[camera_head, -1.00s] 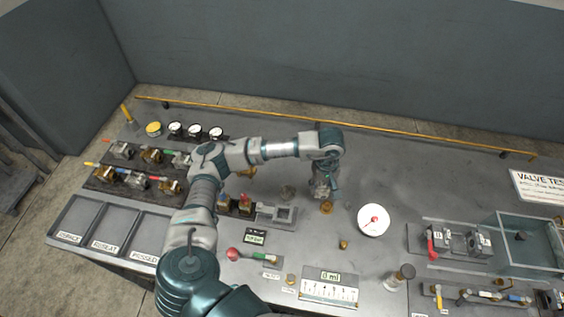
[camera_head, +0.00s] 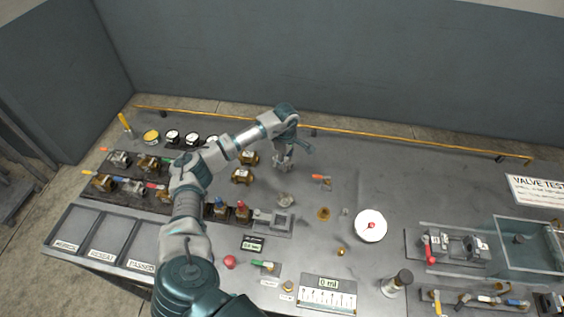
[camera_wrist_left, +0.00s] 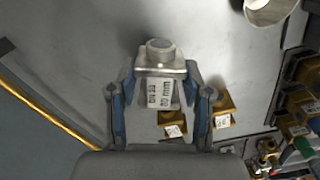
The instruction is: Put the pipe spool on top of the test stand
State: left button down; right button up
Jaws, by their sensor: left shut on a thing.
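My left gripper (camera_head: 284,166) is above the back middle of the bench. In the left wrist view its fingers (camera_wrist_left: 160,108) are shut on a grey metal piece with a round end and a white label marked "mm", which I take as the pipe spool (camera_wrist_left: 165,68). In the head view the spool is too small and covered to make out. A grey fixture with two blocks and a red lever (camera_head: 455,247) stands at the right; I cannot tell whether it is the test stand. Another grey fixture (camera_head: 275,222) lies in front of the gripper. My right gripper is not in view.
Brass valves (camera_head: 242,176) stand just left of the gripper, and racked valves (camera_head: 120,185) further left. A round white dish (camera_head: 370,225), an orange-handled part (camera_head: 321,180) and a clear tank (camera_head: 530,245) are to the right. A yellow rail (camera_head: 400,140) runs along the back.

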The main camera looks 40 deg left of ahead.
pick_arm(q)
jog(key=shift+w+a, duration=0.25)
jog(key=shift+a, duration=0.2)
jog(key=f, duration=0.2)
jog(key=a+f, duration=0.1)
jog(key=shift+a+f, duration=0.15)
jog(key=shift+f, duration=0.25)
jog(key=c, duration=0.5)
grip_release()
jog(key=shift+c, duration=0.2)
jog(key=shift+o, duration=0.3)
jog(key=shift+d+r, duration=0.1)
jog(key=shift+d, duration=0.2)
